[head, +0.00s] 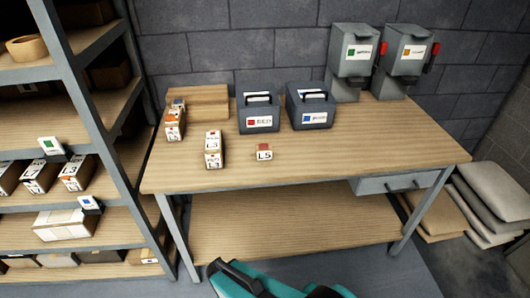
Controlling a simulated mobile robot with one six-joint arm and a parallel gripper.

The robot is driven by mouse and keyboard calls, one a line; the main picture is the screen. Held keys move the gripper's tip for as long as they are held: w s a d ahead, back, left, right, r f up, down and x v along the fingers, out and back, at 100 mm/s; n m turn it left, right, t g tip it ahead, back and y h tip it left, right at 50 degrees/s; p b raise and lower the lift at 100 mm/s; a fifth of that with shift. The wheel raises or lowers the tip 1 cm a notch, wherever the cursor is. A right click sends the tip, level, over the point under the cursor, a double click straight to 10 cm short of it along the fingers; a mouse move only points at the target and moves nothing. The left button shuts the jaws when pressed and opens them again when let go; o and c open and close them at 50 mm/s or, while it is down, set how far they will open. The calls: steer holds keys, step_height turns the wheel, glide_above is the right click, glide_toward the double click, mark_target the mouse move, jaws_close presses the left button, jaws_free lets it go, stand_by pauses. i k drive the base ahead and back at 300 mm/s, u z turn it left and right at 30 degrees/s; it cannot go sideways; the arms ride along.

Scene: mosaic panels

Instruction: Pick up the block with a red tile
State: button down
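A small block (264,153) with a reddish top and a white label reading "L5" sits alone near the middle front of the workbench (330,165). A taller pale block or pair of blocks (213,150) with white labels stands to its left. More labelled blocks (175,121) stand at the bench's left end, one with a blue patch; their tile colours are too small to tell surely. My gripper is not in view; only teal and black parts of my own body show at the bottom edge.
Two grey cases stand at the back, one labelled with a red square (259,113), one with a blue square (311,108). Two grey dispensers (352,62) (404,60) stand behind right. A shelf rack (75,75) rises at left. Sacks (495,190) lie right. The bench's right front is clear.

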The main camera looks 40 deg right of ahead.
mark_target(263, 151)
steer(key=z, duration=0.95)
steer(key=i, duration=0.75)
steer(key=z, duration=0.1)
steer(key=k, duration=1)
